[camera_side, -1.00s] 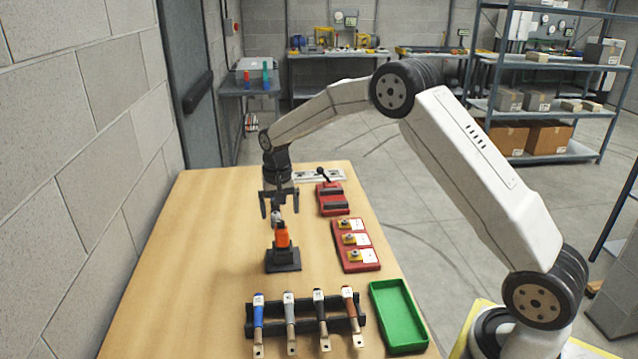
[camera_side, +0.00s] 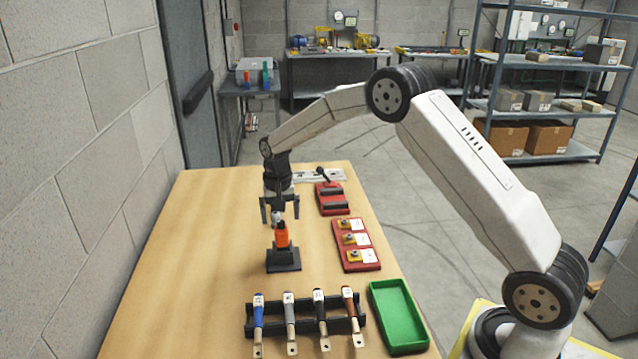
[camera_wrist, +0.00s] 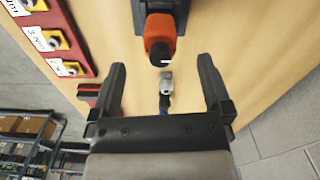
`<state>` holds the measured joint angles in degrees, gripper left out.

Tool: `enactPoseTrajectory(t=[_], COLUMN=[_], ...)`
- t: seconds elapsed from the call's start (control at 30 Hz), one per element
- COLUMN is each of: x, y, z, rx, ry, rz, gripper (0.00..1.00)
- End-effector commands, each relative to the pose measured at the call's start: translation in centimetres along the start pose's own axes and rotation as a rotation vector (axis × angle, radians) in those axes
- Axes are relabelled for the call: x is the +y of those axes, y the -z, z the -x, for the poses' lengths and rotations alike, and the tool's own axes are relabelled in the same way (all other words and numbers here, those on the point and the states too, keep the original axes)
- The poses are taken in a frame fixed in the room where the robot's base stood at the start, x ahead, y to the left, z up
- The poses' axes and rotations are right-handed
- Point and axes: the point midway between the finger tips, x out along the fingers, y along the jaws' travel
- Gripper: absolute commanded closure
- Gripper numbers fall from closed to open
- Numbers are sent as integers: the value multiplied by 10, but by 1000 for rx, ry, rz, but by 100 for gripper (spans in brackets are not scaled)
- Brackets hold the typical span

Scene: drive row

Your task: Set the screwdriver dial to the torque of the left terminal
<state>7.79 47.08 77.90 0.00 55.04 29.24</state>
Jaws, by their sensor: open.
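The orange screwdriver (camera_side: 282,237) stands upright in a dark holder (camera_side: 284,262) on the bench, its grey top piece pointing up. In the wrist view the orange body (camera_wrist: 160,38) and grey piece (camera_wrist: 166,80) lie between the finger lines. My gripper (camera_side: 281,214) is open above it, pointing down, with a finger on either side of the top and no clear contact. The red terminal block (camera_side: 341,262) carries three yellow terminals with white labels. In the wrist view one label (camera_wrist: 38,40) seems to read 3 Nm; the others are unclear. The dial marks are unreadable.
A red fixture with a black lever (camera_side: 331,198) stands behind the terminal block. A black rack (camera_side: 270,319) with several handled tools and a green tray (camera_side: 398,316) are at the front. The bench (camera_side: 200,250) is clear to the left.

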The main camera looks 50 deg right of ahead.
Motion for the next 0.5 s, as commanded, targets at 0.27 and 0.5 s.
enactPoseTrajectory(t=[0.27, 0.5], x=[0, 0], y=[0, 0], z=[-10, -13], rx=[0, 0], ry=[0, 0], rz=[0, 0], gripper=[0, 0])
